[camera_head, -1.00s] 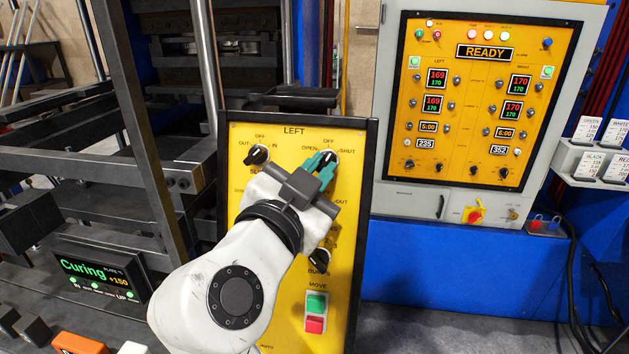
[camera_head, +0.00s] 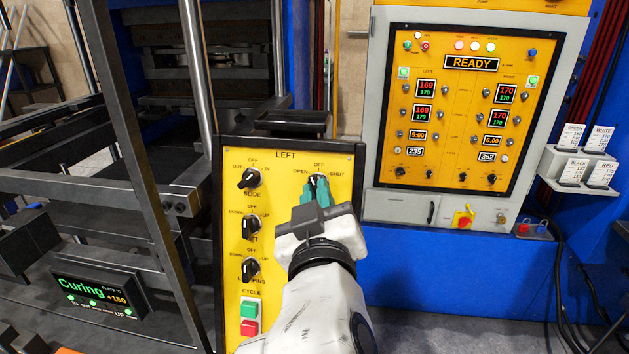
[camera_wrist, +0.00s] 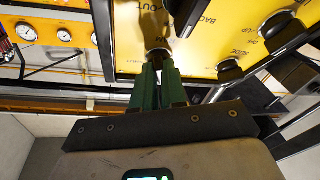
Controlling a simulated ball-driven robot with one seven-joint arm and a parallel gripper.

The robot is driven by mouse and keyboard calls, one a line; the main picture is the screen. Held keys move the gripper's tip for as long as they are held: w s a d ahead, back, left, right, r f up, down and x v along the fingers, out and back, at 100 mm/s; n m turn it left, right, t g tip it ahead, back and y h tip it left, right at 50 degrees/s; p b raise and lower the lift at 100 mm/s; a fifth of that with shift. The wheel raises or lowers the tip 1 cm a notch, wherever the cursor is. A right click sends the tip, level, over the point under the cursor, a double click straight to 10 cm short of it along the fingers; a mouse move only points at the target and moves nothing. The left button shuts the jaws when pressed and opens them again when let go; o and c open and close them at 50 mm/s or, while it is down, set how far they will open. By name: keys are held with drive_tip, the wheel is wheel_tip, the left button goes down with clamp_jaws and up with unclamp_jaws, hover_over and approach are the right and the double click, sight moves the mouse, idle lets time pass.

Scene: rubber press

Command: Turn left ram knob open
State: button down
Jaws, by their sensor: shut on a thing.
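The yellow LEFT panel (camera_head: 285,225) stands in the middle of the head view. Its upper right knob, the ram knob (camera_head: 318,180), sits between the printed words OPEN, OFF and SHUT. My gripper (camera_head: 317,188) has green fingers closed around this knob from below. The fingers cover much of the knob and the label under it, so its exact pointing is hard to tell. In the wrist view the green fingers (camera_wrist: 157,82) are shut on the knob (camera_wrist: 158,57) in front of the yellow panel.
The slide knob (camera_head: 250,179) and two more black knobs line the panel's left side, above the green button (camera_head: 249,309) and red button (camera_head: 249,327). A control cabinet (camera_head: 462,110) reading READY stands behind right. The dark press frame (camera_head: 125,130) is at left, with a Curing display (camera_head: 100,296).

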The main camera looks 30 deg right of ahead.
drive_tip(key=shift+d+r+n+y+p, duration=0.25)
drive_tip(key=shift+n+y+p, duration=0.3)
drive_tip(key=shift+n, duration=0.7)
drive_tip(key=shift+d+r+n+y+p, duration=0.15)
drive_tip(key=shift+n+y+p, duration=0.4)
drive_tip(key=shift+n, duration=0.7)
drive_tip(key=shift+y, duration=0.3)
drive_tip(key=shift+a, duration=0.1)
drive_tip(key=c, duration=1.2)
unclamp_jaws()
drive_tip(key=shift+w+f+n, duration=0.3)
drive_tip(key=b+v, duration=0.1)
drive_tip(key=v, duration=1)
